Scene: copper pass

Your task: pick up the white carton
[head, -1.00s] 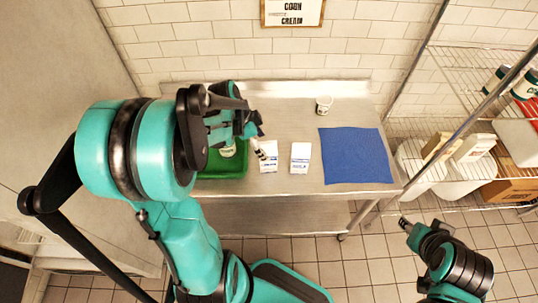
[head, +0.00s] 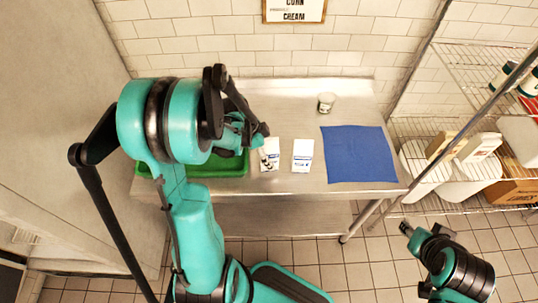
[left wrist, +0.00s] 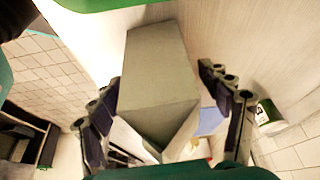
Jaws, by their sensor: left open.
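Two white cartons stand side by side on the steel table. The left one (head: 270,162) is beside my left gripper (head: 262,148), which partly hides it; the right one (head: 302,155) stands clear. In the left wrist view a carton, grey in shadow (left wrist: 158,80), fills the space between the two spread fingers of my left gripper (left wrist: 165,115). The gripper is open; I cannot tell whether a finger touches the carton. My right gripper (head: 405,229) is low at the right, away from the table, its jaws too small to read.
A green tray (head: 215,167) lies left of the cartons, partly under my left arm. A blue mat (head: 358,154) lies to the right. A wire shelf (head: 460,120) stands at the right.

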